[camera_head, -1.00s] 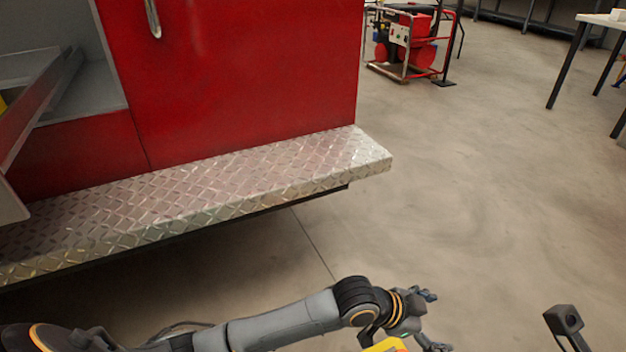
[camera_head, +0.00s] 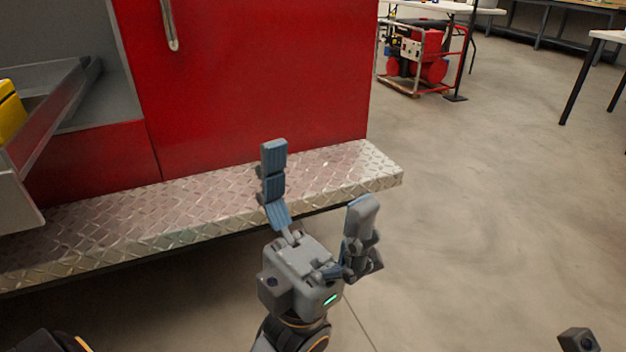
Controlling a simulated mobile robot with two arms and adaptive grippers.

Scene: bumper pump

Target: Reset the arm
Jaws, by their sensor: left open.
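My left gripper (camera_head: 318,180) is in the middle of the view, pointing up and away from me. Its two blue-grey fingers are spread wide and nothing is between them. In the picture it overlaps the diamond-plate bumper step (camera_head: 120,222) of a red vehicle (camera_head: 240,80); I cannot tell how close it is. My left arm's lower links run out of the bottom edge.
An open grey compartment with a tray (camera_head: 45,130) holding something yellow (camera_head: 10,110) is at the left. A red generator (camera_head: 425,60) stands on the floor at the back. Tables (camera_head: 605,38) are at the upper right. The concrete floor (camera_head: 490,200) at the right is clear.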

